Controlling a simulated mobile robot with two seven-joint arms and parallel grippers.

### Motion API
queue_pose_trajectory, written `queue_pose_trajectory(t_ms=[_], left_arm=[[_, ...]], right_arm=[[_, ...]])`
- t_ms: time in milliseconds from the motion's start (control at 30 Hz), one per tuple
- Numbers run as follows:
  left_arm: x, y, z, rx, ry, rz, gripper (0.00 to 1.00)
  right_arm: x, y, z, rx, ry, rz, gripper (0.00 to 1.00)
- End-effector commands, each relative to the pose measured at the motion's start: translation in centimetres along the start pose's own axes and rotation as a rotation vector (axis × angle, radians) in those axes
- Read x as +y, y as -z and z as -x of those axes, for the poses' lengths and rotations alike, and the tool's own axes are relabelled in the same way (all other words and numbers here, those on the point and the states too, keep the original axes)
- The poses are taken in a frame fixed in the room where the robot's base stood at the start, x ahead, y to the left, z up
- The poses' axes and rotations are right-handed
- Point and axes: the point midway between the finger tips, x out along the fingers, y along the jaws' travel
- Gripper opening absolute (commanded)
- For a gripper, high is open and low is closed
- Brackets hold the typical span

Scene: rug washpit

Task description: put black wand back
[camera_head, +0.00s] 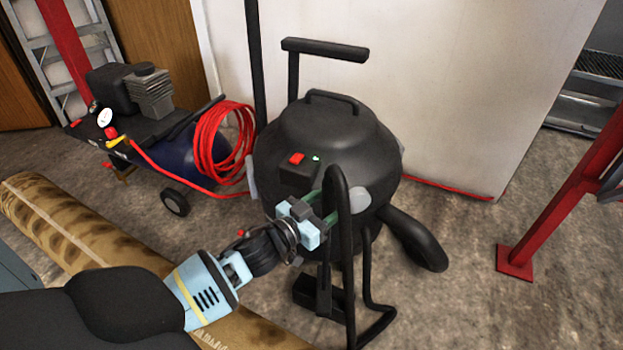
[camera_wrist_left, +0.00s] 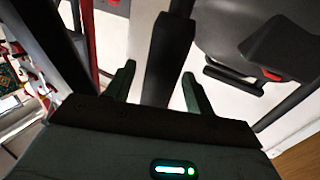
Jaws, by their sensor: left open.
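The black wand (camera_head: 326,262) stands roughly upright in front of the black drum vacuum (camera_head: 325,145), with a bent tube (camera_head: 336,172) at its top and a dark block-like foot (camera_head: 318,294) at the floor. My left gripper (camera_head: 322,208) is at the upper part of the wand, with its green fingers apart. In the left wrist view a dark upright tube (camera_wrist_left: 168,60), seemingly the wand, lies between the open fingers of my left gripper (camera_wrist_left: 160,92). I cannot tell whether either finger touches it. My right gripper is not in view.
A compressor (camera_head: 140,95) with a coiled red hose (camera_head: 222,145) stands at left. A rolled rug (camera_head: 85,230) lies along the lower left. A black hose (camera_head: 415,240) curves from the vacuum's right side. A red post (camera_head: 560,200) stands at right; the floor before it (camera_head: 460,310) is clear.

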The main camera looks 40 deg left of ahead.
Motion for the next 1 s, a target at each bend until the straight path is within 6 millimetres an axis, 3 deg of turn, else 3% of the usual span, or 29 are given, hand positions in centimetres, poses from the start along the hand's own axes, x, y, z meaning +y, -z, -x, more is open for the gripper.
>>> queue_pose_trajectory(t_ms=[67,700,1000], left_arm=[[0.0,1.3,0.0,0.005,-0.002,-0.002,0.54],[0.0,0.8,10.6,0.000,0.000,0.002,0.54],[0.0,0.8,12.0,0.002,0.000,0.000,0.54]], right_arm=[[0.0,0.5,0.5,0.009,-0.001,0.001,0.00],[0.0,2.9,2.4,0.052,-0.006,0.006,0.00],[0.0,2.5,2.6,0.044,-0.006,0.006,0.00]])
